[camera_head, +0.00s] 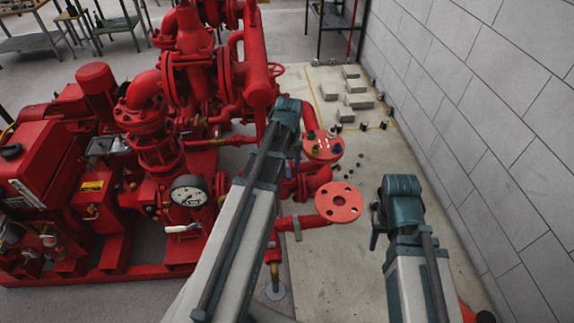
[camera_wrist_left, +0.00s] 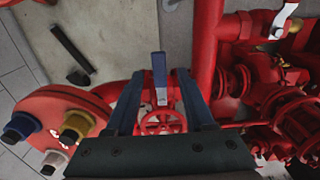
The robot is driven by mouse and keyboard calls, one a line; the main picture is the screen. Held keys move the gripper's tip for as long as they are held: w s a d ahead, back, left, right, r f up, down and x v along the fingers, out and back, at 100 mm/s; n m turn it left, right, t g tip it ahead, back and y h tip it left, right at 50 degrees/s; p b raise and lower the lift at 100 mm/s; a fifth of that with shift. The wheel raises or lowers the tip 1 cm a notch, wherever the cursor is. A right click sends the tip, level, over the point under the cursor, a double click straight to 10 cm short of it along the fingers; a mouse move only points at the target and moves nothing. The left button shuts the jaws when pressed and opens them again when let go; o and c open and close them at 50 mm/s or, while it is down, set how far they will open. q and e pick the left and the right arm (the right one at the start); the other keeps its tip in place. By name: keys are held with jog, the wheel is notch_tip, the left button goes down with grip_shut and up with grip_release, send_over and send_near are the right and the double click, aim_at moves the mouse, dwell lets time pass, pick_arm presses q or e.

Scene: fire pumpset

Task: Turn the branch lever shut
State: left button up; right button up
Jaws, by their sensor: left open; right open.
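In the left wrist view, a short lever with a blue-grey grip (camera_wrist_left: 159,68) and a paler lower end stands between the two fingers of my left gripper (camera_wrist_left: 161,76). The fingers are open, one on each side, with visible gaps; I see no grip on it. A red handwheel (camera_wrist_left: 163,123) shows below the lever. I cannot tell for sure that this is the branch lever. In the head view my left arm covers that spot and hides its fingertips. My right gripper (camera_head: 376,226) is at the lower right, away from the pump, seen only in part.
A red flange with coloured bolts (camera_wrist_left: 62,125) is left of my left gripper; a red pipe (camera_wrist_left: 206,50) is at right. Another white lever (camera_head: 182,228) sits below the gauge (camera_head: 189,191). A bare flange (camera_head: 339,202) lies between my arms. A block wall (camera_head: 480,110) bounds the right.

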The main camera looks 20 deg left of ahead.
aim_at(288, 172)
pick_arm(q)
notch_tip(288, 172, up, 13)
jog(key=p, duration=1.2)
jog(key=shift+f, duration=0.15)
jog(key=shift+s, duration=0.1)
jog(key=s+d+m, duration=0.5)
jog(key=s+d, duration=0.2)
jog(key=d, duration=0.4)
jog(key=s+d+f+m+y+b, duration=0.1)
jog(key=s+d+m, duration=0.4)
jog(key=d, duration=0.6)
jog(key=shift+s+f, duration=0.15)
jog(key=shift+s, duration=1.1)
jog(key=shift+d, duration=0.1)
